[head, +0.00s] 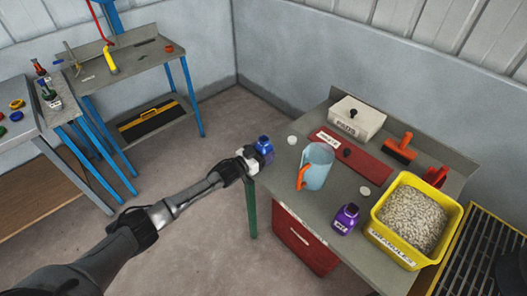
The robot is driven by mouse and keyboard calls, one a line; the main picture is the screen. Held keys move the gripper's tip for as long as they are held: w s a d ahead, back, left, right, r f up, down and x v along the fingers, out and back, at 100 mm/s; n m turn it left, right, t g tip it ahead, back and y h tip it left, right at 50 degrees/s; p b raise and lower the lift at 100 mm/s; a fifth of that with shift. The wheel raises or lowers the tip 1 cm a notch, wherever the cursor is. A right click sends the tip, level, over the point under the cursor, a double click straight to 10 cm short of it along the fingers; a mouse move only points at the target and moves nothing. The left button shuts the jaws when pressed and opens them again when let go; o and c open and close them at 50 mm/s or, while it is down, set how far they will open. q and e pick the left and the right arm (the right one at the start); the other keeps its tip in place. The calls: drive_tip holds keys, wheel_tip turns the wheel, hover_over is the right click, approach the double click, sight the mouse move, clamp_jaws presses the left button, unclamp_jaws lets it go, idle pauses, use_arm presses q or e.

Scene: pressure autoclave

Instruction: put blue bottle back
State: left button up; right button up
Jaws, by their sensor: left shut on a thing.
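A small blue bottle (265,145) is at the tip of my left arm, near the left edge of the grey workbench (340,206). My left gripper (255,154) is shut on the blue bottle and holds it upright, seemingly beside the bench's edge. The gripper's fingers partly hide the bottle's lower left side. A purple bottle (346,218) with a white label stands on the bench near its front edge. My right gripper is not in view.
A light blue jug (317,166) with an orange handle stands right of the held bottle. A yellow bin of granules (379,231), a red panel (366,163), a white box (354,117), an orange tool (400,150) and white discs (292,140) crowd the bench. Another bench (130,63) stands at the left.

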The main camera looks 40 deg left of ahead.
use_arm(q)
drive_tip(key=o, duration=1.1)
drive_tip(key=shift+f, duration=0.1)
